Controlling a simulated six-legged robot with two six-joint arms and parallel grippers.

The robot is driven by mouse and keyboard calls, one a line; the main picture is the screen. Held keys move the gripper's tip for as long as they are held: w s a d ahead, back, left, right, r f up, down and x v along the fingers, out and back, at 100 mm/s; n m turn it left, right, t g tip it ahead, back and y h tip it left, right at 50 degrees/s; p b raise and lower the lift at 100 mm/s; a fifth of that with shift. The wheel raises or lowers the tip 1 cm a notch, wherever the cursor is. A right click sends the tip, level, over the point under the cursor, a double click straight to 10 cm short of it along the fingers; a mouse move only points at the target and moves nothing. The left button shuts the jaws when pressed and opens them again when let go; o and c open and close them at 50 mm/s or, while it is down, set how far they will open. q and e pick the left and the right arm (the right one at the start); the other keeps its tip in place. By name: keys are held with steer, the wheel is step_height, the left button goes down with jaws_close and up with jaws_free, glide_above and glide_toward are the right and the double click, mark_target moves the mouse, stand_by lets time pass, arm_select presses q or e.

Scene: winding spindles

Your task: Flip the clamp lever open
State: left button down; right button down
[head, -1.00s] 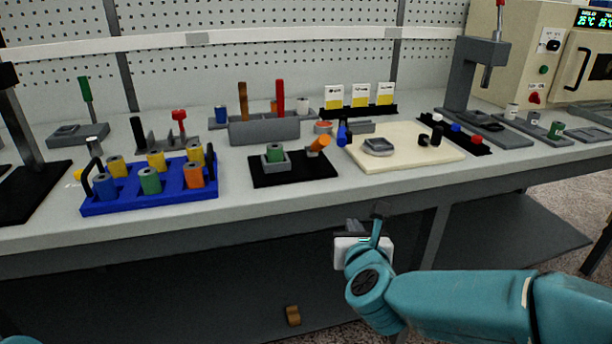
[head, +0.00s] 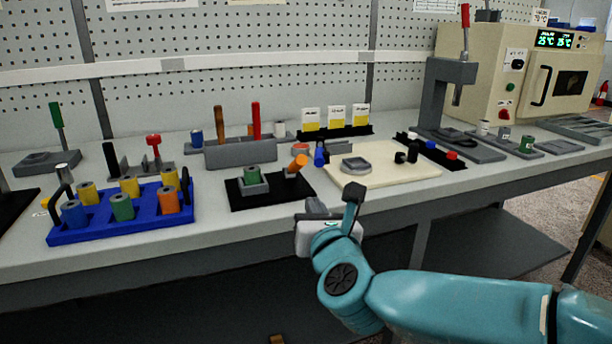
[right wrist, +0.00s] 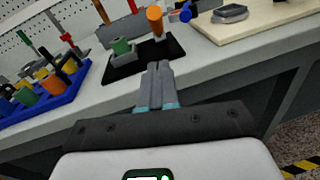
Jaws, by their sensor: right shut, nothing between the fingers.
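A black mat (head: 262,203) near the bench's front edge carries a grey clamp block (head: 254,189) with a green spool (head: 252,175) in it. An orange-ended lever (head: 299,162) leans up to the right beside the block. It also shows in the right wrist view (right wrist: 155,20), beyond my fingers. My right gripper (head: 315,206) is shut and empty, in front of the bench edge and short of the mat. Its closed fingers (right wrist: 157,72) point towards the mat, apart from the lever. My left gripper is out of view.
A blue rack (head: 120,228) with several coloured spools stands left of the mat. A cream board (head: 390,176) lies to the right. A grey bin (head: 240,154) stands behind. A grey press (head: 445,90) and a beige oven (head: 490,75) are at the back right.

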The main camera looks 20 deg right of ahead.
glide_toward(301, 167)
step_height(301, 167, down, 3)
steer(key=w, duration=0.3)
steer(key=w+r+p, duration=0.2)
steer(key=shift+w+d+r, duration=0.15)
steer(key=shift+d+r, duration=0.2)
steer(key=shift+r, duration=0.05)
steer(key=shift+w, duration=0.2)
